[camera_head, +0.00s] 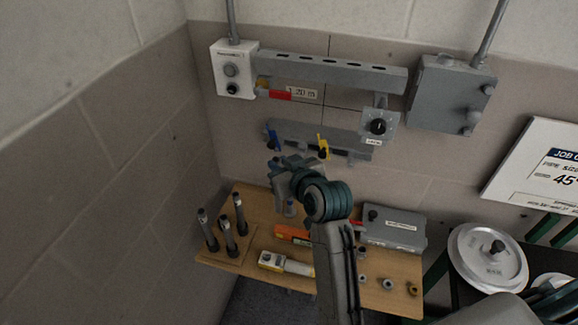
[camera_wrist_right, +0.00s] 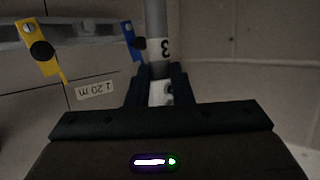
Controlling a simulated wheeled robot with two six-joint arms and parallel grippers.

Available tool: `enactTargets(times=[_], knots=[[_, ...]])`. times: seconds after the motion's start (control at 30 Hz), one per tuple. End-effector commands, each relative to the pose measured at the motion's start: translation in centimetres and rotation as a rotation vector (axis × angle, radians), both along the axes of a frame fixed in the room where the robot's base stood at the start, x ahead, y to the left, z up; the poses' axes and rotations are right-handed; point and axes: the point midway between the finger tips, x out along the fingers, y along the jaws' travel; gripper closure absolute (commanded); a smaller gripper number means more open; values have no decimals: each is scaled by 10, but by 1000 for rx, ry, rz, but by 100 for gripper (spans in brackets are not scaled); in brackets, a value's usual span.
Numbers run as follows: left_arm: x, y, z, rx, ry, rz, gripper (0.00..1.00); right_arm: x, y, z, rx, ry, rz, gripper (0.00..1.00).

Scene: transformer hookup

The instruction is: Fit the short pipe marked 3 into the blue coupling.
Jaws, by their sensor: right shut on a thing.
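My right gripper (camera_head: 284,168) is shut on a short grey pipe in front of the wall. In the right wrist view the pipe (camera_wrist_right: 156,20) sits between the dark fingers (camera_wrist_right: 160,88), and its white label with a 3 shows beside them. The blue part (camera_head: 272,139) with a black knob is on the wall rail, just above and left of my gripper. It also shows beside the pipe in the wrist view (camera_wrist_right: 130,36); I cannot tell whether they touch. My left gripper is out of view.
A yellow part (camera_head: 322,146) with a knob sits on the same rail. The left wall is close.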

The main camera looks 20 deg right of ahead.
Motion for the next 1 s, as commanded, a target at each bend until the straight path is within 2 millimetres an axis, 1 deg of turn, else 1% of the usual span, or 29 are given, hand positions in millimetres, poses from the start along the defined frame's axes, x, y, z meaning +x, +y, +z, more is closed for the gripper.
enactTargets(times=[0.03,0.2,0.57,1.0], knots=[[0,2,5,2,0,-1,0,1,1,6,0,-1,4,100],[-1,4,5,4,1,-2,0,1,2,6,0,-1,10,100],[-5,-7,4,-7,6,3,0,3,1,6,-2,0,9,100],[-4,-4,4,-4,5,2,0,30,-18,6,-3,-2,9,100]])
